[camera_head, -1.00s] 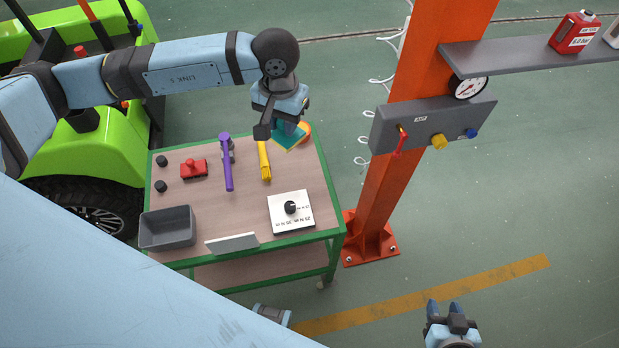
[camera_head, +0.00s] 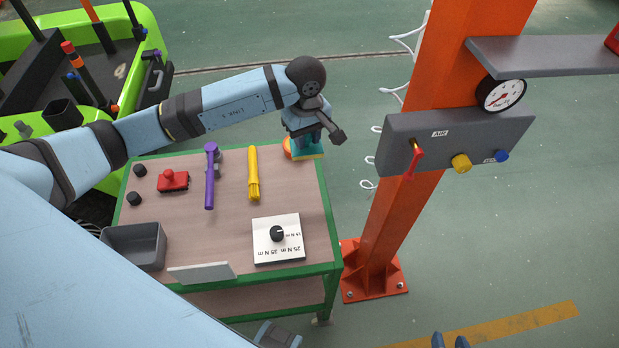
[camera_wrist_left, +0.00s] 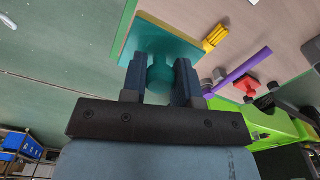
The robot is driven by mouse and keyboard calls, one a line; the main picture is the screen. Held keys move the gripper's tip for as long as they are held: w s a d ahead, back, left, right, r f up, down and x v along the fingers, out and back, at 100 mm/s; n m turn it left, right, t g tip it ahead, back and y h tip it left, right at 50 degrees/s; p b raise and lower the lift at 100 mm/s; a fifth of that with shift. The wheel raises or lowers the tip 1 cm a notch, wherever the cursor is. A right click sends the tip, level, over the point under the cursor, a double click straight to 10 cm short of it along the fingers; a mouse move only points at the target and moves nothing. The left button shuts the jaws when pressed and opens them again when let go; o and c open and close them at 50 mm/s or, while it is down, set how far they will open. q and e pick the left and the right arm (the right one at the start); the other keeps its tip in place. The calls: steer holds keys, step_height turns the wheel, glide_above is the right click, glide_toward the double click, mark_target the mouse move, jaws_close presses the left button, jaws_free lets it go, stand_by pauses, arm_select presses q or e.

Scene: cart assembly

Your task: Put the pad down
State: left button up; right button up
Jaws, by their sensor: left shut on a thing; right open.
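The pad (camera_head: 309,154) is a teal square plate with yellowish edges and a round teal knob on its back. In the head view it is at the far right corner of the cart top (camera_head: 225,225). My left gripper (camera_head: 306,144) is shut on the pad's knob; in the left wrist view the fingers (camera_wrist_left: 160,80) sit on both sides of it, with the pad (camera_wrist_left: 150,42) beyond. I cannot tell whether the pad touches the cart top. My right gripper (camera_head: 450,341) shows only its fingertips at the bottom edge, apart and empty.
An orange round thing (camera_head: 287,147) is partly hidden beside the pad. A yellow tool (camera_head: 253,175), purple tool (camera_head: 210,175), red block (camera_head: 173,181), grey bin (camera_head: 136,246) and white dial plate (camera_head: 278,240) occupy the cart. An orange post (camera_head: 395,220) stands right of it.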

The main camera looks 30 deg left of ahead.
arm_select(q)
step_height(320, 180, down, 11)
steer(key=shift+f+p, duration=0.1)
steer(key=shift+p, duration=0.3)
step_height(320, 180, down, 4)
steer(key=shift+r, duration=0.2)
steer(key=shift+f, duration=0.45)
steer(key=shift+f, duration=0.2)
steer(key=o, duration=0.8)
steer(key=shift+o, duration=0.2)
